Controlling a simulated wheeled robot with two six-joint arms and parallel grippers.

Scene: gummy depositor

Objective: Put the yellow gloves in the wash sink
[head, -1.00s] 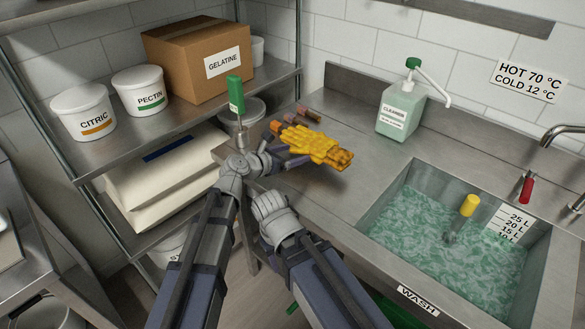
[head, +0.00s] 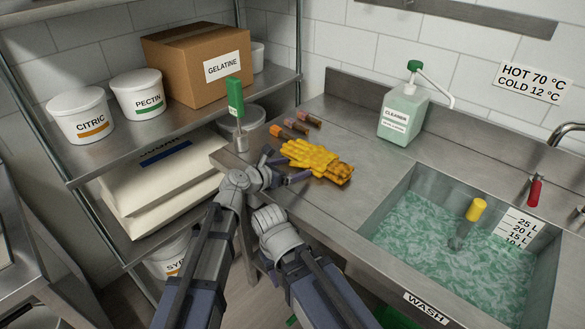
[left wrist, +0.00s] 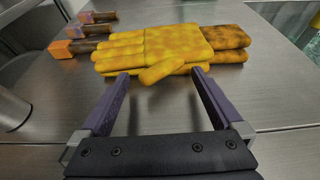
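The yellow gloves (head: 314,158), with brown stained ends, lie on the steel counter left of the wash sink (head: 368,232). In the left wrist view the gloves (left wrist: 160,45) lie crosswise, with a thumb pointing toward me. My left gripper (head: 286,170) is at their near left edge. In the left wrist view the left gripper (left wrist: 161,73) is open, one finger on each side of the thumb. I cannot tell whether the tips touch the gloves. The sink holds greenish water. My right gripper is not in view.
Several small coloured-handled tools (head: 294,124) lie behind the gloves. A green-handled tool (head: 235,101) stands at the counter's left end. A cleaner bottle (head: 402,112) stands at the back. A yellow-topped rod (head: 476,209) stands in the sink. Counter between gloves and sink is clear.

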